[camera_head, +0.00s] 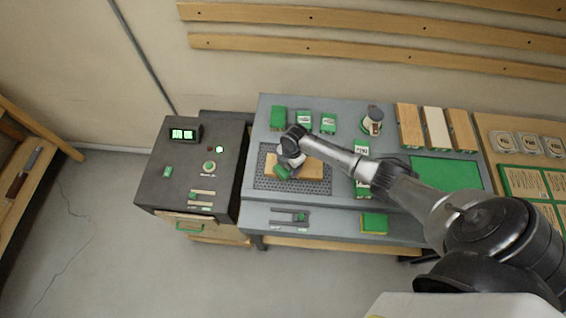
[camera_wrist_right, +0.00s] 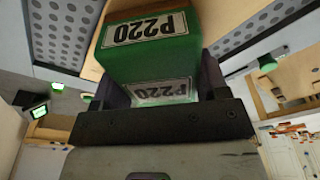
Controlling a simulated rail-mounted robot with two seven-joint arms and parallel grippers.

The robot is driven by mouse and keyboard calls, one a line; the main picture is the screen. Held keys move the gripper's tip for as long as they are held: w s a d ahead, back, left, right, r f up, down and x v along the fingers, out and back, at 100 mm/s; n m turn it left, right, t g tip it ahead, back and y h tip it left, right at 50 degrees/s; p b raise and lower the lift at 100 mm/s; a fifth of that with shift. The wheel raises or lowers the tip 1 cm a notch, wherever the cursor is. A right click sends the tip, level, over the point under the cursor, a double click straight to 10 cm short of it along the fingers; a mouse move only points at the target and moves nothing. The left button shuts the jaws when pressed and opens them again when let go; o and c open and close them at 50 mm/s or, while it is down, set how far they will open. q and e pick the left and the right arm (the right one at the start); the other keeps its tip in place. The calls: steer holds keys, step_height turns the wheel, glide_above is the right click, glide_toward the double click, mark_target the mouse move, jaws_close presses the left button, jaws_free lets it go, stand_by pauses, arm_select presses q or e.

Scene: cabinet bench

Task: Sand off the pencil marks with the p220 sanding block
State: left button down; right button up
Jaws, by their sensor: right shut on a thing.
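My right gripper (camera_head: 288,165) is shut on the green P220 sanding block (camera_head: 282,172), over the left part of a pale wooden board (camera_head: 312,169). The board lies on a dark perforated mat (camera_head: 262,181) on the grey bench. In the right wrist view the block (camera_wrist_right: 150,62) sits between the fingers, with its P220 label readable and the board (camera_wrist_right: 213,18) behind it. The block appears at or very close to the board; I cannot tell whether it touches. The pencil marks cannot be made out. My left gripper is out of view.
Several green blocks, one of them here (camera_head: 278,117), stand along the bench back. A cup-like container (camera_head: 372,121) and wooden boards (camera_head: 410,127) are farther right. A green mat (camera_head: 446,172) lies at right. A dark control cabinet (camera_head: 190,165) stands left.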

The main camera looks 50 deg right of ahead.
mark_target(316, 172)
steer(key=shift+s+d+p, duration=0.55)
steer(key=shift+s+d, duration=0.3)
steer(key=shift+s, duration=0.15)
steer(key=shift+s+d+f, duration=0.2)
steer(key=shift+s+d, duration=0.25)
steer(key=shift+s, duration=0.2)
steer(key=shift+s+d+p, duration=0.7)
steer(key=shift+s+p, duration=0.1)
steer(key=shift+s, duration=0.15)
steer(key=shift+s+d+r+p, duration=0.1)
steer(key=shift+s+d+p, duration=0.3)
steer(key=shift+s+d, duration=0.4)
steer(key=shift+s+d+r+p, duration=0.1)
steer(key=shift+s+d+p, duration=0.35)
steer(key=shift+s, duration=0.45)
steer(key=shift+w+a+r+b, duration=0.1)
steer(key=shift+w+a+b, duration=0.15)
steer(key=shift+w+a, duration=0.4)
steer(key=shift+w+a+b, duration=0.25)
steer(key=shift+w+a, duration=0.1)
steer(key=shift+w, duration=0.45)
steer(key=shift+w+a+b, duration=0.65)
steer(key=shift+w+a, duration=0.45)
steer(key=shift+w, duration=0.3)
